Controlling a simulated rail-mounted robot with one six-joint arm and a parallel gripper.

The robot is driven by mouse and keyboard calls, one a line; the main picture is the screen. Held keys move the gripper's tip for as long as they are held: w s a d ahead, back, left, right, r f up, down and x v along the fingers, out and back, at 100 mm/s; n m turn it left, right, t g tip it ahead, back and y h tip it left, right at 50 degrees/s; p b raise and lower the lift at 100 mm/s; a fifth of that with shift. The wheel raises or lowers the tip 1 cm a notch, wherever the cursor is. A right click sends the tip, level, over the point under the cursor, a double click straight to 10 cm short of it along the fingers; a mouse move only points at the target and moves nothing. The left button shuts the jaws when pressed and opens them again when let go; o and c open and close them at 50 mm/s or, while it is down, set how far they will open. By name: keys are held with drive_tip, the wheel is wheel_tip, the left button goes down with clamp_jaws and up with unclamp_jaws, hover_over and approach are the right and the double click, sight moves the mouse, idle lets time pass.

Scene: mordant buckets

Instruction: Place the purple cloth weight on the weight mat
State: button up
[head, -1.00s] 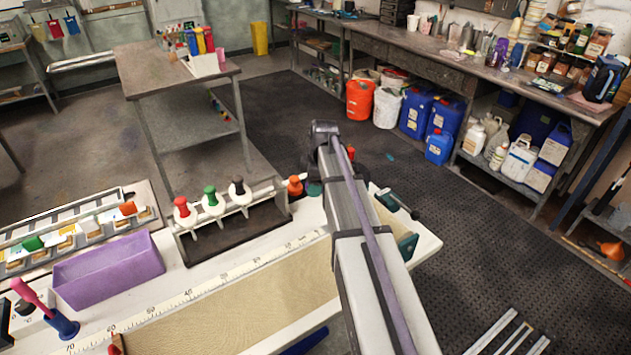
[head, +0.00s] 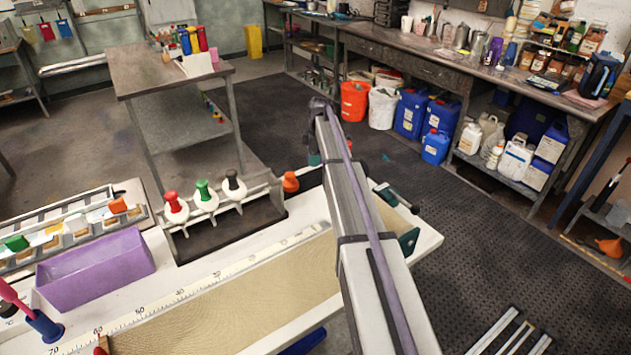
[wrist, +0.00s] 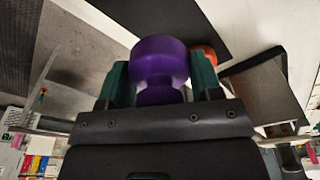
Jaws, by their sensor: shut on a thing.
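The purple cloth weight (wrist: 160,72) has a broad round top and a narrower waist. In the wrist view it sits between the green fingers of my gripper (wrist: 160,88), which is shut on it. In the head view my arm hides the weight and most of the gripper. A flat black area (wrist: 185,22) lies beyond the weight in the wrist view; I cannot tell whether it is the weight mat or the floor covering. An orange piece (wrist: 207,54) shows just behind the weight, partly hidden.
A rack (head: 235,220) holds red-, green- and black-topped pieces on the white bench. An orange-topped piece (head: 290,182) stands close to its right end. A purple bin (head: 95,268) is at left. A long tan strip with a ruler (head: 215,315) runs along the bench.

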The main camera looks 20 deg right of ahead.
sight(313, 178)
wheel_tip(313, 178, down, 7)
drive_tip(key=b, duration=0.5)
drive_tip(key=shift+f, duration=0.2)
drive_tip(key=shift+r, duration=0.3)
drive_tip(key=shift+f, duration=0.25)
drive_tip(key=o, duration=1.2)
drive_tip(key=shift+r, duration=0.1)
drive_tip(key=r+p, duration=0.4)
drive_tip(key=d+r+p, duration=0.1)
drive_tip(key=r+p, duration=0.7)
drive_tip(key=shift+s+d+r, duration=0.15)
drive_tip(key=shift+s+r, duration=0.15)
drive_tip(key=s+a+m, duration=0.4)
drive_tip(key=s+a, duration=0.4)
drive_tip(key=s, duration=0.4)
drive_tip(key=s+a+m, duration=0.4)
drive_tip(key=s+a, duration=0.4)
drive_tip(key=s, duration=0.3)
drive_tip(key=s+a+m+h, duration=0.1)
drive_tip(key=s+a+m, duration=0.4)
drive_tip(key=s+a, duration=0.3)
drive_tip(key=s, duration=0.4)
drive_tip(key=shift+s+a+f+g, duration=0.3)
drive_tip(key=shift+s+f, duration=0.05)
